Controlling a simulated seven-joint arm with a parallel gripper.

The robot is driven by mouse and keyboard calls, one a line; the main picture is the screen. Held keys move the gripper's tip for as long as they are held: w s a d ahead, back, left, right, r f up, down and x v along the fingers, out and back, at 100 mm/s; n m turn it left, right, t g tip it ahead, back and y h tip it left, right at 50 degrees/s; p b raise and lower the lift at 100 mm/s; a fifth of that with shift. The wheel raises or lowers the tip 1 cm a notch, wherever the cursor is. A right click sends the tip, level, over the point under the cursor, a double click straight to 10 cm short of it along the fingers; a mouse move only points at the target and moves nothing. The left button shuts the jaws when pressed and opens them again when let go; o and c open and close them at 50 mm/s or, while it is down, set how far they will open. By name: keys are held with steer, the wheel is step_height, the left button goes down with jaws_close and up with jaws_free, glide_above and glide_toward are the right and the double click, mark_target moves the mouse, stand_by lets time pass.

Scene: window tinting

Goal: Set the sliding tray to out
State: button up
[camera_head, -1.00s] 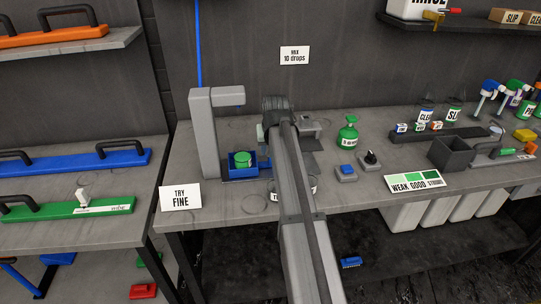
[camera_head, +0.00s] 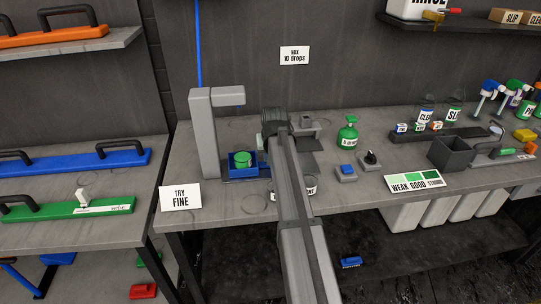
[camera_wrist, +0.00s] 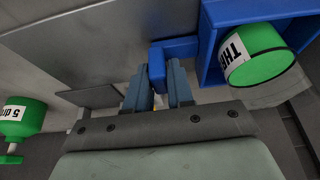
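The sliding tray (camera_wrist: 210,54) is a blue, square-walled holder with a green round container (camera_wrist: 256,55) in it. In the wrist view it lies at the upper right. A blue arm with a bent end, the tray's handle (camera_wrist: 178,47), reaches left from it. My gripper (camera_wrist: 158,74) has its two fingertips on either side of the handle's bent end. I cannot tell whether the fingers press on it. In the head view the tray (camera_head: 231,170) sits at the foot of a grey column, left of my arm, which hides my fingertips and the handle.
The grey column with an overhanging top (camera_head: 205,130) stands behind the tray. A "TRY FINE" card (camera_head: 180,196) is at the front left. A green bottle (camera_head: 348,133), a blue button (camera_head: 347,169) and a black knob (camera_head: 371,158) are right of my arm.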

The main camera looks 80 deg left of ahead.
jaws_close()
steer(key=w, duration=1.3)
steer(key=shift+o, duration=1)
jaws_free()
steer(key=shift+w, duration=0.15)
steer(key=shift+o, duration=1.1)
steer(key=shift+r, duration=0.1)
